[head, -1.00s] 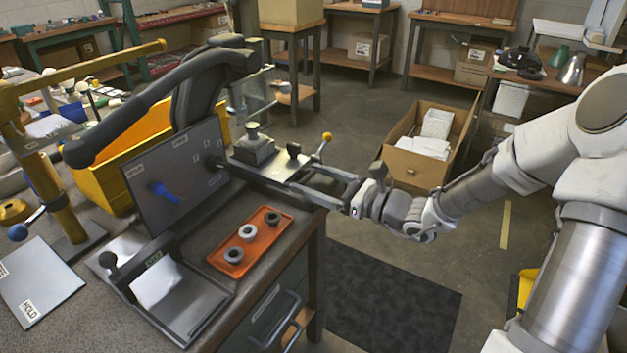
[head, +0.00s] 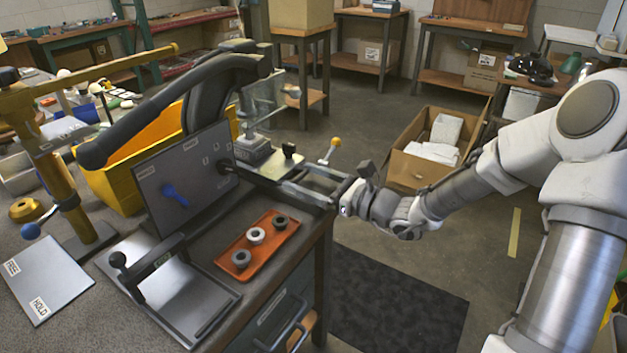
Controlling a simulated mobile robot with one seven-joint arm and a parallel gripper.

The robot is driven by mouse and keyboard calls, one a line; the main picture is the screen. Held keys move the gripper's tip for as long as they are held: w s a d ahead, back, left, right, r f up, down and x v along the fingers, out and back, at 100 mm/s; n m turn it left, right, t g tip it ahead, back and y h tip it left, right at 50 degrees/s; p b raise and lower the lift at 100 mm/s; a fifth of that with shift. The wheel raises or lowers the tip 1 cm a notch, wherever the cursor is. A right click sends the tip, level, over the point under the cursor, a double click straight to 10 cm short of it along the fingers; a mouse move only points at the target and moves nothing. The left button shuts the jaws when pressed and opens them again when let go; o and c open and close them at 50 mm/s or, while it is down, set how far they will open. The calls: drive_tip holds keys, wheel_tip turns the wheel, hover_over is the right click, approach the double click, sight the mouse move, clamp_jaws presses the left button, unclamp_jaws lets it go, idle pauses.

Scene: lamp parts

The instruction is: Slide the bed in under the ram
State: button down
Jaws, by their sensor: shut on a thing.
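The bed (head: 279,164) is a pale metal slide on dark rails at the far right edge of the bench. It carries a silver block (head: 252,151) with a knob on top and a small black knob (head: 289,149). The block sits just below the clear guard (head: 262,98) of the press, where the ram is not clearly visible. My gripper (head: 346,197) is at the outer end of the slide, beyond the bench edge, shut on the bed. Its fingers and the exact part they hold are small and partly hidden.
A dark panel (head: 180,178) and an orange tray (head: 240,262) with three rings are nearer on the bench. A cardboard box (head: 412,170) is on the floor behind my arm.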

drive_tip(key=shift+s+a, duration=0.1)
drive_tip(key=shift+a, duration=0.15)
unclamp_jaws()
drive_tip(key=shift+a, duration=0.1)
drive_tip(key=shift+s+d, duration=0.1)
drive_tip(key=shift+d, duration=0.3)
drive_tip(key=p+v, duration=0.4)
drive_tip(key=v, duration=1.2)
drive_tip(key=shift+s+d, duration=0.2)
drive_tip(key=shift+d, duration=0.05)
